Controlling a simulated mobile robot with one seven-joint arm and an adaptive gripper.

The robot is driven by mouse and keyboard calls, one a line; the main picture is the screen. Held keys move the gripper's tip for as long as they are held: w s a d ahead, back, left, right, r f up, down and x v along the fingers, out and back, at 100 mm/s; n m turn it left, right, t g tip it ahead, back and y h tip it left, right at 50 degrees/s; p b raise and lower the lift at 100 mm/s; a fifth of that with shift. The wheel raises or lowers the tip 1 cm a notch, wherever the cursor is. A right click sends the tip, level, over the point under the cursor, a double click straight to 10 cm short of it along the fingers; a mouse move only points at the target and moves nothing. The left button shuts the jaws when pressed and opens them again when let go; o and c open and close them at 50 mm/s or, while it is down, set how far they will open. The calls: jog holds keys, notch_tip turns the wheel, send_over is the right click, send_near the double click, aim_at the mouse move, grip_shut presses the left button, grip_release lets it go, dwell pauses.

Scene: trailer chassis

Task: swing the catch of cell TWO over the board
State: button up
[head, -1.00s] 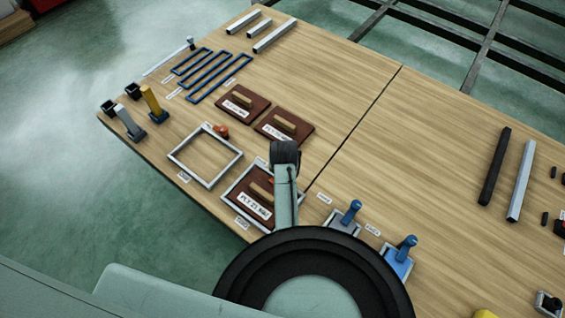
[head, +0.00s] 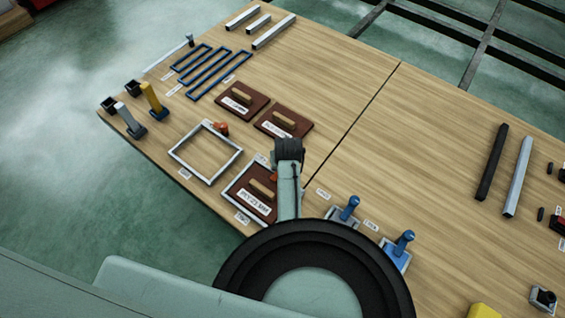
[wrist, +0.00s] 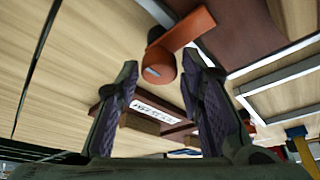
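The framed cell holding a brown board (head: 262,182) with a wooden handle and a white label sits left of my arm in the head view. An orange catch with a round pivot (wrist: 161,66) lies ahead of my gripper (wrist: 162,66) in the wrist view. Its arm (wrist: 193,30) points up and right, toward a brown board (wrist: 235,32). My gripper is open, with a fingertip on each side of the pivot; I cannot tell whether either touches it. In the head view my arm mostly hides this catch, and my fingers are hidden.
An empty square frame (head: 181,147) with its own orange catch (head: 220,128) lies to the left. Two more handled boards (head: 242,99) lie behind. Blue-handled tools (head: 347,210) stand right of my arm.

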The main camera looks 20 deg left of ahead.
jog(key=shift+o, duration=1)
jog(key=v, duration=1.2)
